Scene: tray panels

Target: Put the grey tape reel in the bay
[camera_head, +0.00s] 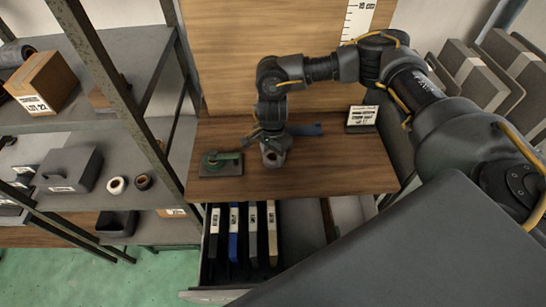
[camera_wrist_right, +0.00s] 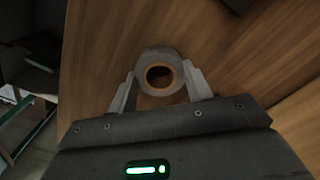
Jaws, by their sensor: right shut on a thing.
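The grey tape reel (camera_wrist_right: 160,55) is a grey ring with an orange-brown rim around its dark hole. My right gripper (camera_wrist_right: 160,83) is shut on it, one finger on each side. In the head view the reel (camera_head: 272,158) shows under the gripper (camera_head: 273,148), over the middle of the wooden tabletop. I cannot tell whether it touches the wood. An open drawer (camera_head: 208,268) below the table's front edge holds several upright labelled panels on its left side, with bare floor to their right. No part is clearly marked as the bay. My left gripper is out of view.
A dark block with a green ring (camera_head: 222,163) lies left on the table, a blue item (camera_head: 305,129) behind the gripper, and a labelled box (camera_head: 362,117) at the right. Shelves (camera_head: 135,105) on the left hold a carton (camera_head: 42,82), a white roll (camera_head: 116,185) and a dark roll (camera_head: 143,182).

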